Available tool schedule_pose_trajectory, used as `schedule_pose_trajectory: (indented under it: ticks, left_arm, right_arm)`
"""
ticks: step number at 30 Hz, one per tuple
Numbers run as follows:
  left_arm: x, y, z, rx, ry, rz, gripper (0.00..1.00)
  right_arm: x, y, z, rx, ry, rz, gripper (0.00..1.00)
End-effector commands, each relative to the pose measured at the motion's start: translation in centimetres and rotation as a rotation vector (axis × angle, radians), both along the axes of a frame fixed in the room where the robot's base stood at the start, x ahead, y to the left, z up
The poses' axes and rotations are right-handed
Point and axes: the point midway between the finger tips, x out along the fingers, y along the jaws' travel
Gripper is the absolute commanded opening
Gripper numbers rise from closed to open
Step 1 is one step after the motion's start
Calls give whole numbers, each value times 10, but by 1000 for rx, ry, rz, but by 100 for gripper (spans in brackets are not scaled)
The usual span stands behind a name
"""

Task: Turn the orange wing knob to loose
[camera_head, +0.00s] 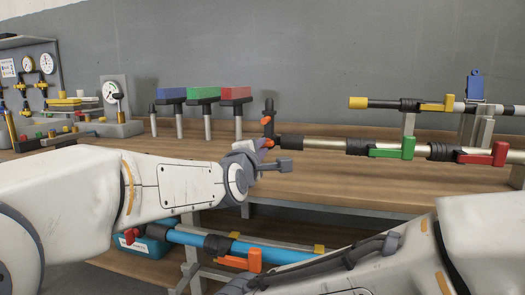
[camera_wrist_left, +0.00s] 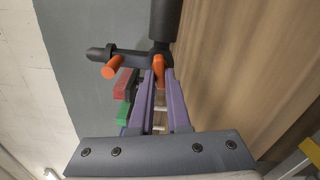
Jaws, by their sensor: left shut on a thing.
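A black pipe fitting (camera_head: 269,108) at the left end of a silver pipe carries two orange knob parts. The upper orange part (camera_head: 266,121) stands clear of the gripper and also shows in the left wrist view (camera_wrist_left: 112,67). The lower orange wing knob (camera_head: 268,142) is at the tips of my left gripper (camera_head: 262,146). In the left wrist view, the purple fingers (camera_wrist_left: 159,83) close on this orange knob (camera_wrist_left: 158,66), partly hiding it. Its exact turn angle is hard to read. My right arm crosses the lower right; its fingers do not show.
Silver pipes with a green handle (camera_head: 393,149), a red handle (camera_head: 485,156) and a yellow handle (camera_head: 437,104) run to the right over the wooden bench (camera_head: 330,185). Blue, green and red blocks (camera_head: 235,93) stand on posts behind. A blue pipe (camera_head: 240,248) lies on the lower shelf.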

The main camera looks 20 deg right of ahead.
Motion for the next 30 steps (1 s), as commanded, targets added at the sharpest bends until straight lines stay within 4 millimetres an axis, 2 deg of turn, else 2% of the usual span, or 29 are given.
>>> schedule_pose_trajectory:
  ticks: [7, 9, 10, 22, 26, 30]
  left_arm:
    - [-1, -1, -3, 6, 7, -3, 0]
    - [-1, -1, -3, 6, 7, -3, 34]
    - [-1, -1, -3, 5, 6, -3, 45]
    - [-5, 2, -1, 3, 3, -2, 45]
    - [-19, 11, 0, 2, 2, -3, 45]
    - [-42, 26, 0, 3, 2, -4, 45]
  right_arm:
    - [0, 0, 0, 0, 0, 0, 45]
    - [0, 0, 0, 0, 0, 0, 45]
    - [0, 0, 0, 0, 0, 0, 45]
    - [0, 0, 0, 0, 0, 0, 45]
    - [0, 0, 0, 0, 0, 0, 45]
    - [0, 0, 2, 0, 0, 0, 45]
